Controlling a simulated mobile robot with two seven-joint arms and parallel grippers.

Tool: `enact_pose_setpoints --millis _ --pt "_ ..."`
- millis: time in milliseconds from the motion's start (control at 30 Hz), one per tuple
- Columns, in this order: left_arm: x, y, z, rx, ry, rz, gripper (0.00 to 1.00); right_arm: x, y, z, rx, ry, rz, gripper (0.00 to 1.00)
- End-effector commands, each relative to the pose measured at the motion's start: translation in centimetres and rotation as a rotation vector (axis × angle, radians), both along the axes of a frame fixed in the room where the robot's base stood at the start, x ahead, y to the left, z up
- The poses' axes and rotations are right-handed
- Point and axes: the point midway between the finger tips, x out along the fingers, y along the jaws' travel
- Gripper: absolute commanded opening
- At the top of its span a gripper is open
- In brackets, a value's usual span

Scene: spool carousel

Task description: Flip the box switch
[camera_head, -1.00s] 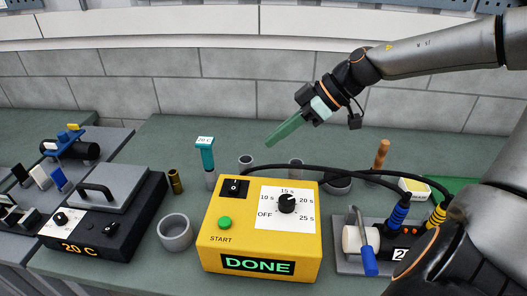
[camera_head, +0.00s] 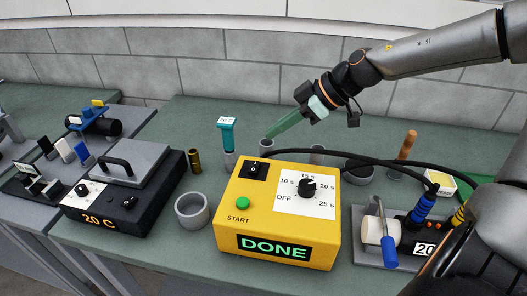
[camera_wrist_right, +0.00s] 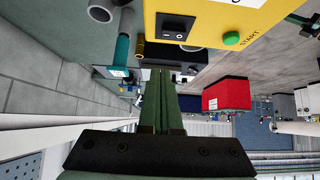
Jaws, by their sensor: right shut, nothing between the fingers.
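The yellow box (camera_head: 228,212) stands on the green bench top, with a lit "DONE" display on its front. Its black box switch (camera_head: 253,170) is a rocker at the top back left corner; it also shows in the wrist view (camera_wrist_right: 178,28). A green START button (camera_head: 243,203) and a black dial (camera_head: 307,187) share the top. My right gripper (camera_head: 270,134) has long green fingers, shut and empty, held in the air beyond the box, apart from the switch. In the wrist view the fingers (camera_wrist_right: 160,75) point up the picture, below the switch. My left gripper is out of view.
A teal-topped post (camera_head: 227,135), a brass cylinder (camera_head: 194,161) and a grey cup (camera_head: 192,211) stand left of the box. Black cables (camera_head: 340,163) run behind it to a device (camera_head: 425,232) at right. A black heater (camera_head: 120,200) sits left.

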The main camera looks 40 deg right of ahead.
Motion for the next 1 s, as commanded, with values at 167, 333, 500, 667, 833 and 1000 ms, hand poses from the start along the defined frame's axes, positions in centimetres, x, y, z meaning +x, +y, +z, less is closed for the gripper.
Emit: enact_pose_setpoints --millis 167,333,500,667,833,1000 --pt "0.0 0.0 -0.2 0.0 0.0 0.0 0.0 1.3 1.1 -2.0 0.0 0.004 0.0 0.0" --pt "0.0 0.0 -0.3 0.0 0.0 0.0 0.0 2.4 2.1 -3.4 0.001 0.002 -0.001 0.0" --pt "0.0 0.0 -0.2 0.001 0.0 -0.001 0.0 2.3 2.0 -5.9 0.002 0.002 -0.001 0.0" --pt "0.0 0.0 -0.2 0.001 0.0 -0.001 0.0 2.3 1.9 -6.9 0.001 -0.001 -0.001 0.0" --pt "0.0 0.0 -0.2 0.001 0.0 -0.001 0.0 2.3 1.9 -7.0 0.0 -0.002 -0.001 0.0" --pt "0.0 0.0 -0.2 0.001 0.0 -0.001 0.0 2.3 1.9 -7.0 0.0 -0.002 -0.001 0.0"
